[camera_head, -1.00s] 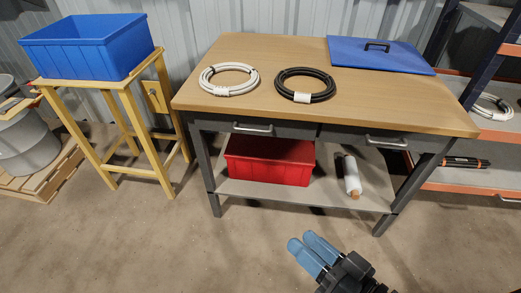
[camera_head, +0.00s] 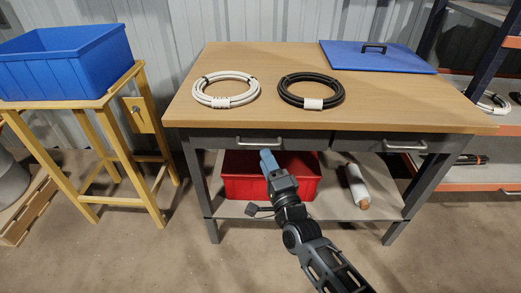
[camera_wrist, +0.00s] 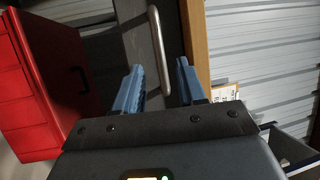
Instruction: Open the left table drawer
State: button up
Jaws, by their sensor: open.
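The left table drawer (camera_head: 235,141) is a dark grey front under the wooden tabletop, and it looks closed. Its light metal bar handle (camera_head: 260,141) shows in the head view. My gripper (camera_head: 268,158) is just below and slightly right of that handle, in front of the red bin. In the wrist view the blue fingers of my gripper (camera_wrist: 160,88) are apart with nothing between them. The handle (camera_wrist: 159,47) lies ahead of the fingertips, roughly in line with the gap, and appears apart from them. The drawer front (camera_wrist: 136,42) stands behind it.
The table (camera_head: 400,106) bears a white cable coil (camera_head: 205,99), a black coil (camera_head: 288,97) and a blue lid (camera_head: 350,60). A red bin (camera_head: 235,187) and a white roll (camera_head: 356,185) lie on the lower shelf. The right drawer (camera_head: 370,143) is closed. A blue bin (camera_head: 60,72) stands left.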

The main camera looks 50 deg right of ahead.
jog(key=shift+x, duration=2.5)
jog(key=shift+c, duration=0.5)
grip_shut()
